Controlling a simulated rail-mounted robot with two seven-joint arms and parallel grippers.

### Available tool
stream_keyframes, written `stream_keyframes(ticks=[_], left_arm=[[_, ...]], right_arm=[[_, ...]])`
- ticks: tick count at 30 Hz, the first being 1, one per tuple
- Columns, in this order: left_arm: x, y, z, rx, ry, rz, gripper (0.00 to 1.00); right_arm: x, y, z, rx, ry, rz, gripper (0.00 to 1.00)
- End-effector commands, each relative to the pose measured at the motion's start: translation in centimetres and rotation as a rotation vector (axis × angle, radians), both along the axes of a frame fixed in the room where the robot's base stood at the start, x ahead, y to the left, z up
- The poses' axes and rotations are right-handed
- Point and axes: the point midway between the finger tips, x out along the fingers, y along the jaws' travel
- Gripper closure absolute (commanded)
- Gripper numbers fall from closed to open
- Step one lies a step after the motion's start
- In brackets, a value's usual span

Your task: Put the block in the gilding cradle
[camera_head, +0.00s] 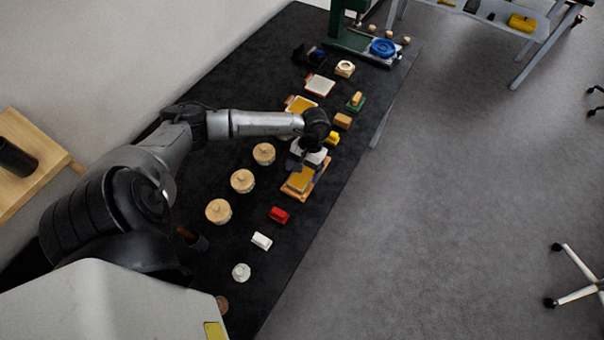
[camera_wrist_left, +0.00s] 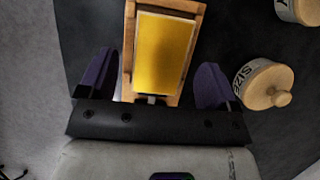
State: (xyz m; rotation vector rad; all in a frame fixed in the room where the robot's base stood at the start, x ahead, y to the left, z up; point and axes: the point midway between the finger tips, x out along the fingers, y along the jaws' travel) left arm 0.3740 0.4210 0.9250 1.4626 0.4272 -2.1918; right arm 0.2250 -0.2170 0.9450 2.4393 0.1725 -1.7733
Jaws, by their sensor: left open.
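A wooden cradle-like frame (camera_head: 315,192) lies on the dark bench top, with a gold block (camera_head: 300,180) within its rim. In the left wrist view, the gold block (camera_wrist_left: 160,52) shows inside the wooden frame (camera_wrist_left: 128,50), between my purple fingertips. My left gripper (camera_head: 306,163) is open over the far end of this frame, with its fingers apart on either side. I cannot tell whether the fingers touch the frame, and the gripper's body hides its near end in the wrist view. My right gripper is not in view.
Several round wooden-lidded jars (camera_head: 242,181) stand left of the frame. A red block (camera_head: 279,214) and a white block (camera_head: 262,241) lie nearer. Beyond my gripper are a yellow piece (camera_head: 333,139), an orange-topped tray (camera_head: 300,105) and a green machine (camera_head: 345,25). The bench's right edge is close.

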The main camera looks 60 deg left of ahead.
Motion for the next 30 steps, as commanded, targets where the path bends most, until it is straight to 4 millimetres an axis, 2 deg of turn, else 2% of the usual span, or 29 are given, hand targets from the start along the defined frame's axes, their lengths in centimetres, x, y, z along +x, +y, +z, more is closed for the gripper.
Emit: stream_keyframes(ticks=[9,15,21,30], left_arm=[[2.1,1.3,5.5,0.002,-0.005,0.0,0.16],[2.8,1.9,7.9,0.001,-0.002,0.0,0.16],[3.2,2.1,9.0,0.001,-0.001,0.0,0.16],[3.2,2.1,9.2,0.001,0.0,0.0,0.16]], right_arm=[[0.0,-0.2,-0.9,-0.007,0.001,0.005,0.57],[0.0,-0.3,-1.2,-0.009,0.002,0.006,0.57],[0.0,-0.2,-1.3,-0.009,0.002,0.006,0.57],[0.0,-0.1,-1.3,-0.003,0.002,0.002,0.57]])
